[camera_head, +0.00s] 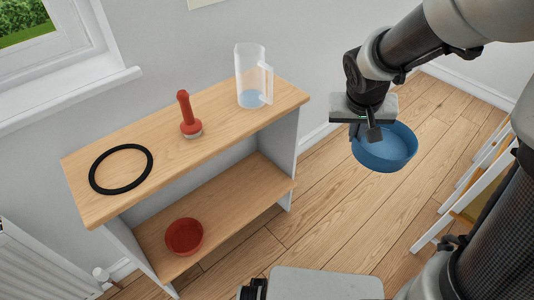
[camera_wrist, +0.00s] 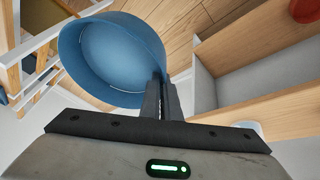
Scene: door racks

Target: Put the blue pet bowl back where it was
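The blue pet bowl (camera_head: 388,150) is in the air to the right of the wooden shelf unit, above the floor, in the head view. The bowl looks empty and a little tilted. The shelf unit (camera_head: 225,140) has a top board and a lower board. The part of the rim between the fingers is hidden.
On the top board are a black ring (camera_head: 93,172), a red-handled tool (camera_head: 187,112) and a clear jug (camera_head: 250,72). A red bowl (camera_head: 184,236) sits on the lower board, with bare room to its right. A white chair-like frame (camera_head: 455,205) stands at right.

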